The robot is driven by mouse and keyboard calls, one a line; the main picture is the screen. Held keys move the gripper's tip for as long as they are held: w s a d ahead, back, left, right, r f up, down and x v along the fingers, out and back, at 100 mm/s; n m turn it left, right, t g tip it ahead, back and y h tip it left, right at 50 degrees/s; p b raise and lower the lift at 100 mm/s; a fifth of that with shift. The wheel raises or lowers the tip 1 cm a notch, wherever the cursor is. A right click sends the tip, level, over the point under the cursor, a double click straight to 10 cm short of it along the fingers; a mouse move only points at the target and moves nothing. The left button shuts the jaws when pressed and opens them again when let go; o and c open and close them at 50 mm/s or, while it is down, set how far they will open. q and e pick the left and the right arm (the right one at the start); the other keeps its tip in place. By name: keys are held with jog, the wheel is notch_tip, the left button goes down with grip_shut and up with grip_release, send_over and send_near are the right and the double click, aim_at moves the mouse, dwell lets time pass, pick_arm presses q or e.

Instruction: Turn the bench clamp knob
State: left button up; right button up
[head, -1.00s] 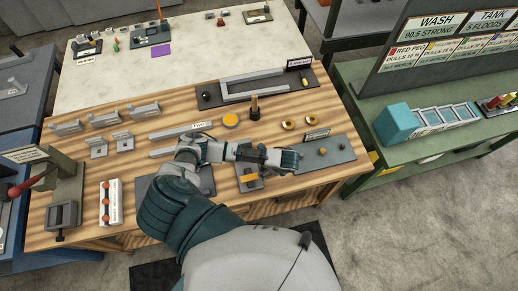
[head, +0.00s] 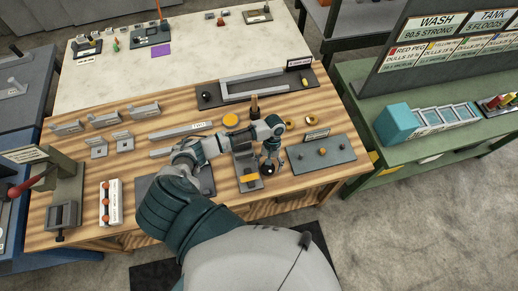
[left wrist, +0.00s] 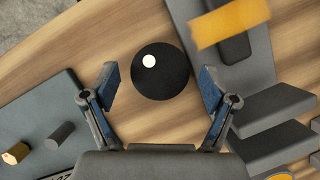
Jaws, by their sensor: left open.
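A black round knob with a white spot (left wrist: 160,72) shows in the left wrist view, between and just beyond the fingertips. It also shows in the head view (head: 268,169), under my left gripper and beside a grey fixture (head: 243,160) with an orange bar (head: 250,178). My left gripper (head: 271,157) points down over it. In the left wrist view the left gripper's fingers (left wrist: 160,88) are open, with a gap on either side of the knob and no visible contact. The knob's mounting is hidden from above. My right gripper is not in view.
A grey plate with small pegs (head: 322,153) lies to the right. An upright brown handle (head: 254,107) stands behind my left wrist, and an orange disc (head: 231,120) lies beside it. Several grey blocks sit at the left of the wooden bench (head: 150,108).

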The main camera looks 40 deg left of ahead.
pick_arm(q)
jog(key=n+t+h, duration=0.1)
jog(key=n, duration=0.2)
jog(key=n+h, duration=0.1)
jog(key=n, duration=0.3)
jog(key=shift+s+a+t, duration=0.2)
jog(key=shift+t, duration=0.2)
jog(key=n+t, duration=0.1)
jog(key=n, duration=0.2)
jog(key=n+t, duration=0.1)
jog(key=n, duration=0.2)
jog(key=shift+s+h, duration=0.15)
jog(key=shift+h, duration=0.25)
jog(key=v, duration=1.1)
jog(key=shift+r+b, duration=0.15)
jog(key=shift+b, duration=0.2)
